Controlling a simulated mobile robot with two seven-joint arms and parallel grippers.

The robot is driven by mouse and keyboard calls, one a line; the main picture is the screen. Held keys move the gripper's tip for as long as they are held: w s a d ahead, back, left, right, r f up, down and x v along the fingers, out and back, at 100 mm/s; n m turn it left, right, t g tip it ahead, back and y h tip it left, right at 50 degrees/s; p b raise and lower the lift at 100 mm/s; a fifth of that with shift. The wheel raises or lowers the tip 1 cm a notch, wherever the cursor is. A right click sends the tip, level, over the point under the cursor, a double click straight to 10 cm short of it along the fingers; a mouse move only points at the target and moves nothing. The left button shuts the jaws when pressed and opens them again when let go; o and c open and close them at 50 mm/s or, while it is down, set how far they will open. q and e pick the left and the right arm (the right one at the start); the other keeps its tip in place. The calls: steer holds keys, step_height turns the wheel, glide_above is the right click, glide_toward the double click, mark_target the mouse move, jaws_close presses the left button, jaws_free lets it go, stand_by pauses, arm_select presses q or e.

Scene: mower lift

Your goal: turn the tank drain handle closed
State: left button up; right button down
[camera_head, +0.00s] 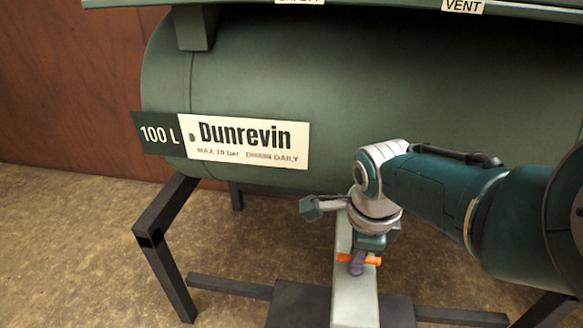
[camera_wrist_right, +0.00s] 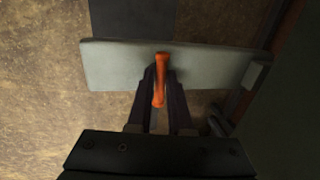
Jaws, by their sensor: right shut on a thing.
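The orange tank drain handle (camera_head: 358,259) shows in the head view below the green tank, in front of a pale grey-green bar. In the right wrist view the handle (camera_wrist_right: 160,80) points lengthwise between the dark fingers, across the bar's length. My right gripper (camera_wrist_right: 160,92) is shut on the handle, with one finger on each side of it. In the head view the right gripper (camera_head: 358,264) is partly hidden by its own wrist. The valve body behind the handle is hidden. My left gripper is not in view.
The green tank (camera_head: 300,80) with its Dunrevin label (camera_head: 248,143) fills the upper head view. Its black leg frame (camera_head: 165,245) stands on the brown floor (camera_head: 80,240). The pale bar (camera_wrist_right: 110,65) lies close behind the fingers. Open floor lies to the left.

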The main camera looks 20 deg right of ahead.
stand_by(0.5)
steer(key=c, duration=0.8)
jaws_free()
steer(key=shift+c, duration=0.2)
step_height(320, 180, up, 10)
steer(key=s+a+p, duration=0.1)
steer(key=p, duration=0.8)
steer(key=shift+s+f, duration=0.15)
steer(key=shift+s, duration=0.2)
